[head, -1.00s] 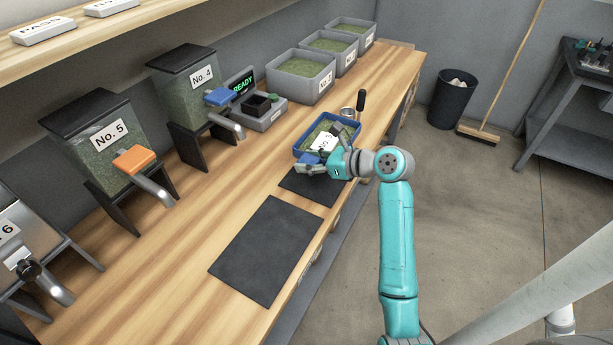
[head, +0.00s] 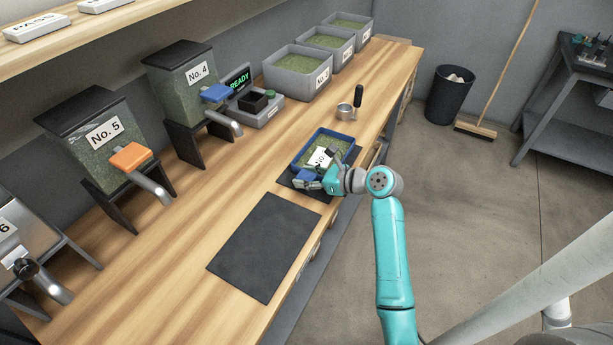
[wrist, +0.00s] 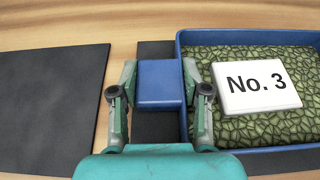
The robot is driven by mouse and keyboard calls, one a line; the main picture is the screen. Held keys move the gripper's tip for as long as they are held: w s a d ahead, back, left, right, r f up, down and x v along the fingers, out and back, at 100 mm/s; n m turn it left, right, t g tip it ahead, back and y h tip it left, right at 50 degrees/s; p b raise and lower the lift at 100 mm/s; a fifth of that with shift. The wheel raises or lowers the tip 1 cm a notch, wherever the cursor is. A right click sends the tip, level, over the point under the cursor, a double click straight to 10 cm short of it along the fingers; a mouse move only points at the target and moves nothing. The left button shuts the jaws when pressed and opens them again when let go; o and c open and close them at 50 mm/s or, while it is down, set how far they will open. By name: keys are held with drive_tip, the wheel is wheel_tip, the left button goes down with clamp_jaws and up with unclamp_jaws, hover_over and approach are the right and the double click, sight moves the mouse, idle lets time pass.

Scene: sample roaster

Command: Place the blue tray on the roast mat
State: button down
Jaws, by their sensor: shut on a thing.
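The blue tray (head: 349,140) holds green beans and a white "No. 3" card, and shows at the right of the wrist view (wrist: 180,50). My gripper (wrist: 159,98) is shut on the tray's blue tab, one finger on each side; in the head view my gripper (head: 319,175) is at the tray's near end. The tray looks level over a small dark mat (head: 300,186), hiding most of it. I cannot tell whether it touches. A larger dark mat (head: 263,245) lies bare nearer me. Neither mat has a readable label.
A metal scoop (head: 346,111) with a black handle stands beyond the tray. Grey bins (head: 297,75) are at the back. Dispensers No. 4 (head: 187,85) and No. 5 (head: 98,138) line the wall side. The wooden counter (head: 215,205) is clear between them and the mats.

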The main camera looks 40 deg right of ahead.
drive_tip(key=c, duration=0.6)
unclamp_jaws()
drive_tip(key=shift+o, duration=0.2)
drive_tip(key=shift+s+r, duration=0.1)
drive_tip(key=shift+r, duration=0.05)
drive_tip(key=v, duration=1.2)
